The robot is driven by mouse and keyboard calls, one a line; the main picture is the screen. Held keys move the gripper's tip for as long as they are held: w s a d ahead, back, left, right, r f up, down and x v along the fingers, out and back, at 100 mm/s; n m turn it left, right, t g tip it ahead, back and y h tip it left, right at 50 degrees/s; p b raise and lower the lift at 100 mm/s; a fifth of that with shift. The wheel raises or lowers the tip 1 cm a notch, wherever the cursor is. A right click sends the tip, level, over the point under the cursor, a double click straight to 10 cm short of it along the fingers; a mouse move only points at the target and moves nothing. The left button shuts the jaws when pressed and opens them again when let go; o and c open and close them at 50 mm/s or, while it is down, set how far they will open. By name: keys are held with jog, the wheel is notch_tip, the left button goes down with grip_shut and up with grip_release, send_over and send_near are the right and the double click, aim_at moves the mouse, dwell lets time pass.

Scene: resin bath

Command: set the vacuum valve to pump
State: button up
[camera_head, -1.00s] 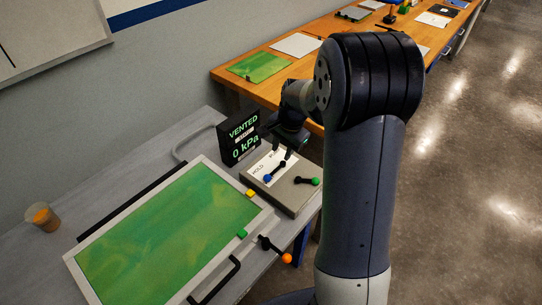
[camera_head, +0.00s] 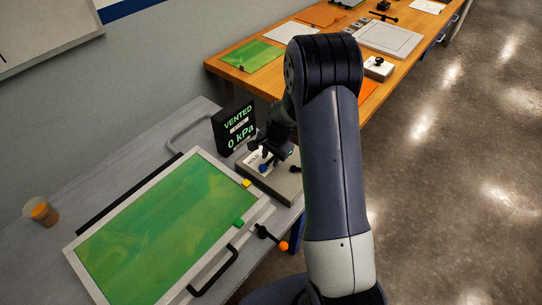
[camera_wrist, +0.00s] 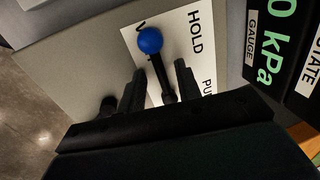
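The vacuum valve is a short black lever with a blue ball knob (camera_head: 264,168) on a grey box (camera_head: 286,186). In the wrist view the blue knob (camera_wrist: 150,40) lies at the upper end of the lever, over a white label plate (camera_wrist: 197,45). The plate reads HOLD beside the lever and a partly hidden "PU" further down. My gripper (camera_wrist: 160,86) is open, with one finger on each side of the lever's black shaft. A gap shows on both sides. In the head view my gripper (camera_head: 273,152) is low over the box and hides part of it.
A gauge display (camera_head: 235,127) reading VENTED, 0 kPa stands close behind the box. A framed green panel (camera_head: 88,229) lies to the left, with an orange-knobbed lever (camera_head: 283,246) at its near right. A cup (camera_head: 41,212) stands far left.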

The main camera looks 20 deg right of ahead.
jog(key=shift+c, duration=0.3)
grip_shut()
dwell(0.4)
